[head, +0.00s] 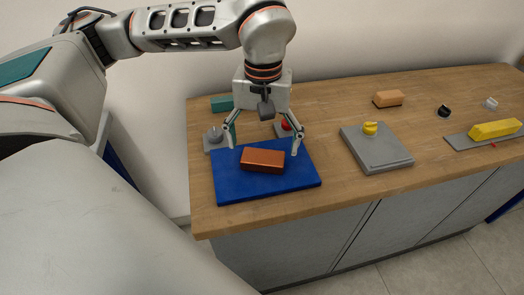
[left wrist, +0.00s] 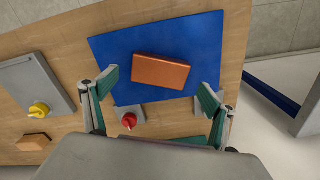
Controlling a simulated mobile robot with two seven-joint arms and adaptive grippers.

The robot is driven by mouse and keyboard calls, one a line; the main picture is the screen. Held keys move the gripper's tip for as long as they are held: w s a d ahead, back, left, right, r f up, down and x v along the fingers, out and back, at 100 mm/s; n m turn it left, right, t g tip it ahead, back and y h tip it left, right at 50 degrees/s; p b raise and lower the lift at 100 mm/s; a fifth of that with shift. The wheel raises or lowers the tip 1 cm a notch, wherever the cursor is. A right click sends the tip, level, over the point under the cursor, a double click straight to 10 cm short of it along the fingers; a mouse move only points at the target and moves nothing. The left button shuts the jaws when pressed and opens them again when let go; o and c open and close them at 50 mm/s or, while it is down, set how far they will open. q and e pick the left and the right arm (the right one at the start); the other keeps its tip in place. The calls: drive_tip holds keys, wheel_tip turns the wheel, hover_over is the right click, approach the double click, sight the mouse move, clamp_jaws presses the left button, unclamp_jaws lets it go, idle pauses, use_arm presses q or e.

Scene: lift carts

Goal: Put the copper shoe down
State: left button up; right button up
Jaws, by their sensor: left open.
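The copper shoe (head: 262,160) is a reddish-brown block lying flat on a blue mat (head: 235,190) at the left end of the wooden counter. It also shows in the left wrist view (left wrist: 160,72), lying on the blue mat (left wrist: 110,50). My left gripper (head: 264,145) points down above the back part of the mat, its fingers spread wide. In the left wrist view my left gripper (left wrist: 158,82) has a finger on each side of the block, with clear gaps. The block is not held. My right gripper is not in view.
A grey plate with a yellow knob (head: 370,129) stands right of the mat. A red knob (head: 286,125) and a grey-based knob (head: 215,135) sit behind the mat. A teal block (head: 222,103), an orange block (head: 388,98) and a yellow block (head: 495,129) lie further off. Bare wood (head: 335,100) lies between.

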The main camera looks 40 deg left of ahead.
sight(263, 157)
use_arm(q)
wheel_tip(263, 157, up, 8)
drive_tip(key=p, duration=0.1)
drive_tip(key=shift+r, duration=0.15)
idle(0.5)
